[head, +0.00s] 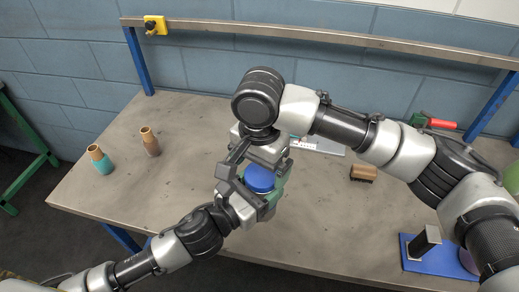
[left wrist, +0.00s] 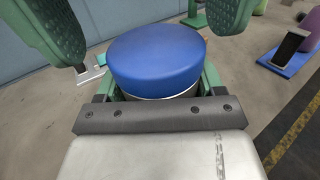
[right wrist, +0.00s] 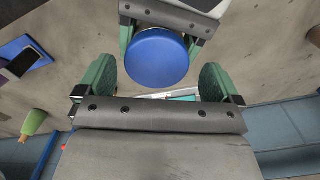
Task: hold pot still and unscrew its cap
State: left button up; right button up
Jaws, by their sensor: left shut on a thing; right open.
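The pot's round blue cap (head: 259,178) is in the middle of the head view, above the bench. Its silver body shows just under the cap in the left wrist view (left wrist: 165,94); the rest is hidden. My left gripper (head: 250,202) is shut on the pot below the cap. My right gripper (head: 258,170) comes down over the cap with its fingers apart. In the right wrist view the cap (right wrist: 157,57) lies between and slightly beyond the open green finger pads. The pads look clear of the cap. In the left wrist view they hang above it on both sides.
Two cones, one teal and brown (head: 101,160) and one brown (head: 150,141), stand at the left of the bench (head: 190,115). A brown brush (head: 363,173), a blue-based stand (head: 440,257) and a red-handled tool (head: 441,123) lie right. A metal rail (head: 330,38) runs behind.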

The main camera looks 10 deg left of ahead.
jog(key=shift+f, duration=1.05)
jog(key=c, duration=0.9)
jog(key=o, duration=1)
jog(key=shift+r, duration=0.1)
